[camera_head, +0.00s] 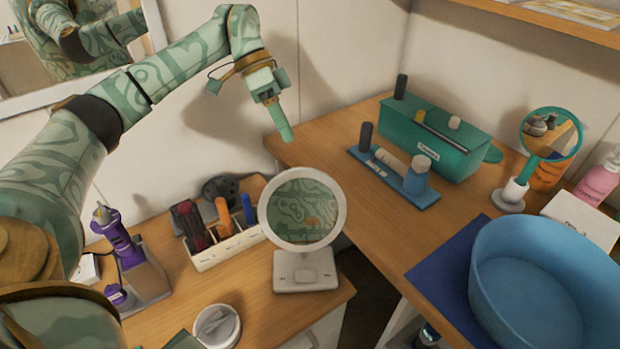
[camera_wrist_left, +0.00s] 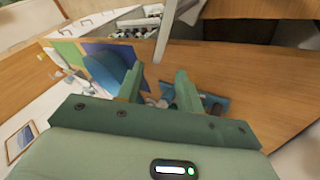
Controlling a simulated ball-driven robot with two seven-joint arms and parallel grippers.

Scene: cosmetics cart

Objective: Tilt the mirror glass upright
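The round mirror (camera_head: 302,209) has a white rim and stands on a white base (camera_head: 305,270) near the front edge of the left wooden counter. Its glass faces the head camera and reflects green patterned shapes like my arm. The exact tilt is hard to judge. My left gripper (camera_head: 285,132) is above and behind the mirror, apart from it, pointing down. In the left wrist view its two fingers (camera_wrist_left: 158,88) stand apart with nothing held between them. A pale bar beyond them may be the mirror's edge, but I cannot tell. My right gripper is not in view.
A white organizer (camera_head: 225,246) and a purple tool (camera_head: 116,235) stand left of the mirror, with a round white dish (camera_head: 216,327) in front. The right counter holds a teal box (camera_head: 440,135), a hand mirror (camera_head: 551,134) and a blue basin (camera_head: 540,285).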

